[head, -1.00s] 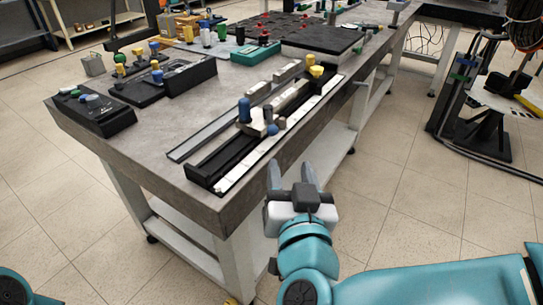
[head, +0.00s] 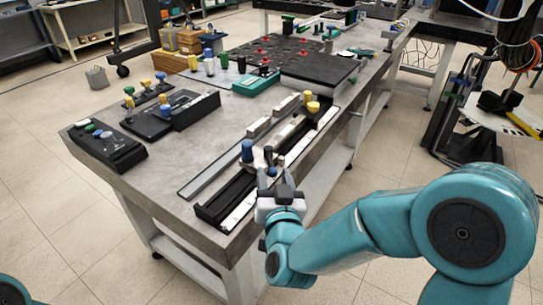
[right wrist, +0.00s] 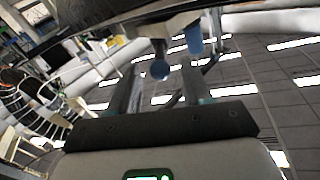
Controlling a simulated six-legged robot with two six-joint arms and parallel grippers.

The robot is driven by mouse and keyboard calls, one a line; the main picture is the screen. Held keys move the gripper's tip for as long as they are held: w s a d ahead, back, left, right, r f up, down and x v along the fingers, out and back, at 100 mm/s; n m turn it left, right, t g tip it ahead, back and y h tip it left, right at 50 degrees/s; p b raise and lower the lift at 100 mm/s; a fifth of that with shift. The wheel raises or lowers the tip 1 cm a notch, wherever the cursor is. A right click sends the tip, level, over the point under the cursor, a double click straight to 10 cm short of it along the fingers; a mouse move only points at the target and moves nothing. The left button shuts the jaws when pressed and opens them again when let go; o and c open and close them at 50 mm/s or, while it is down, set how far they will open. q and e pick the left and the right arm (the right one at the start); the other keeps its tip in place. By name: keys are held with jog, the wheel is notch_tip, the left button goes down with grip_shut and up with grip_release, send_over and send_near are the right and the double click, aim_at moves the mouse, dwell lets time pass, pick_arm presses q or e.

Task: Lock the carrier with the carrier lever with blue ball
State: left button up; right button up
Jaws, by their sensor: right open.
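The carrier (head: 258,161) sits on the black rail (head: 228,193) near the front end of the table. A tall blue knob (head: 247,151) stands on it, with a dark post beside it. In the right wrist view the lever's blue ball (right wrist: 160,70) hangs between my spread fingers, with clear gaps on both sides, and the blue knob (right wrist: 193,38) is behind it. My right gripper (head: 276,176) is open and empty at the rail's near right side, its fingertips close to the carrier. In the head view the ball is small and partly hidden by the fingers. My left gripper is out of view.
A yellow knob (head: 312,103) stands at the rail's far end. A black control box (head: 108,146) and a block with yellow and blue knobs (head: 170,113) lie to the left. A green case (head: 255,83) and a black board (head: 318,70) lie farther back.

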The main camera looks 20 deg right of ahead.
aim_at(271, 163)
jog(key=shift+x, duration=2.2)
grip_shut()
